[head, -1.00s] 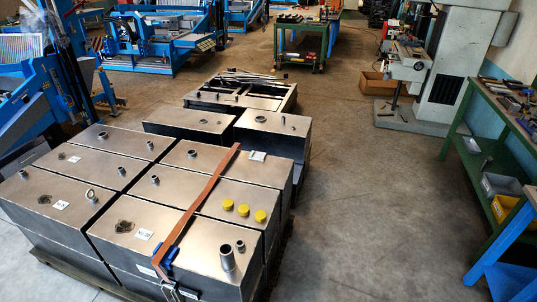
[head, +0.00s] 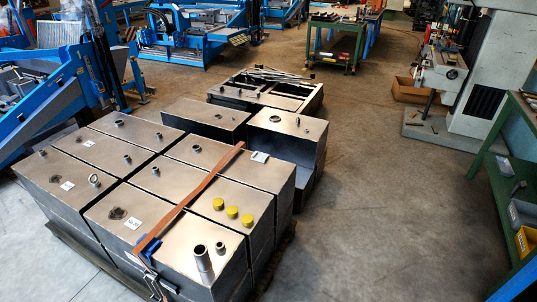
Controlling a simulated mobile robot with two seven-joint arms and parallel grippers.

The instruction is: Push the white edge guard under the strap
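The small white edge guard (head: 259,157) lies on top of the metal boxes at their far right edge, just right of the strap's far end. It looks beside the strap, not beneath it; whether they touch is too small to tell. The orange-brown strap (head: 195,193) runs diagonally across the box tops from the far edge to the near edge. A blue edge guard (head: 150,247) sits at the strap's near end, with a metal buckle or ratchet (head: 155,287) hanging below on the front side. Neither of my grippers is in view.
The metal boxes (head: 110,150) stand grouped on a dark pallet (head: 85,262). Yellow caps (head: 232,212) and pipe stubs (head: 203,258) stick up from their tops. A green bench (head: 490,150) stands at the right. The floor (head: 390,220) between is clear.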

